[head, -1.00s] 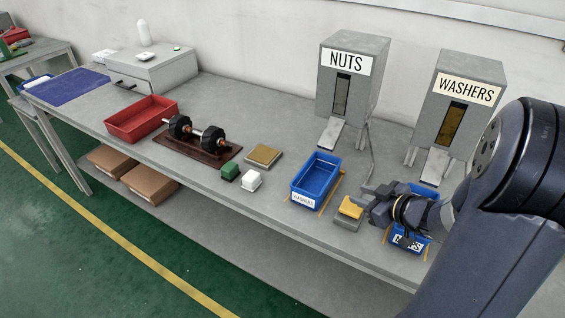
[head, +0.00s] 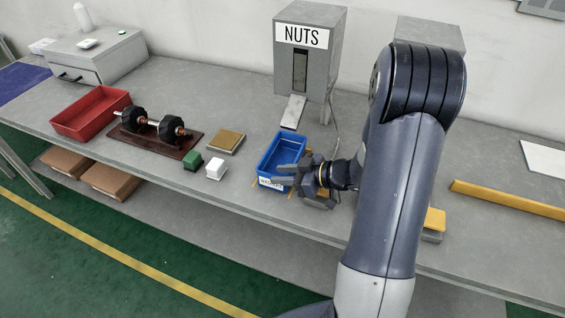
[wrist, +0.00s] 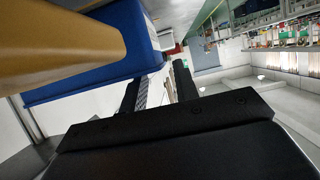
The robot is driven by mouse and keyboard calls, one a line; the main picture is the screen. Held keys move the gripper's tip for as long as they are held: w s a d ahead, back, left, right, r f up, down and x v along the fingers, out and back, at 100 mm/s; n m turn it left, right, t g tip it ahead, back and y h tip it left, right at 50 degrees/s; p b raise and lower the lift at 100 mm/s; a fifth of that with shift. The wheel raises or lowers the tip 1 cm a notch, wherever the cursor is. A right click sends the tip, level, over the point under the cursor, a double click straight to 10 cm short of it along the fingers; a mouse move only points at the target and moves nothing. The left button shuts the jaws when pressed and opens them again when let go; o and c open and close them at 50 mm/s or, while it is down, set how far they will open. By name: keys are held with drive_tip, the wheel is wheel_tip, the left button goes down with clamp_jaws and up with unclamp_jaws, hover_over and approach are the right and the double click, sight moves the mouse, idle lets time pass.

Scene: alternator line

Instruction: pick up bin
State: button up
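A blue bin (head: 283,152) stands on the bench below the NUTS dispenser. Its front label (head: 271,184) is partly hidden by my fingers. My gripper (head: 284,174) is at the bin's front right corner, with its fingers apart and nothing seen between them. In the wrist view, my two black fingers (wrist: 158,88) stand apart, and the blue bin (wrist: 95,75) fills the upper left beside them. I cannot tell whether a finger touches the bin. A blurred yellow thing (wrist: 55,45) covers part of the bin there. The second blue bin is not visible now.
The NUTS dispenser (head: 305,62) stands behind the bin; its chute (head: 293,111) reaches down near it. A yellow-topped block (head: 434,220) lies right of my arm.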

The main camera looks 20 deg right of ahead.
drive_tip(key=x, duration=0.4)
drive_tip(key=shift+c, duration=0.2)
clamp_jaws()
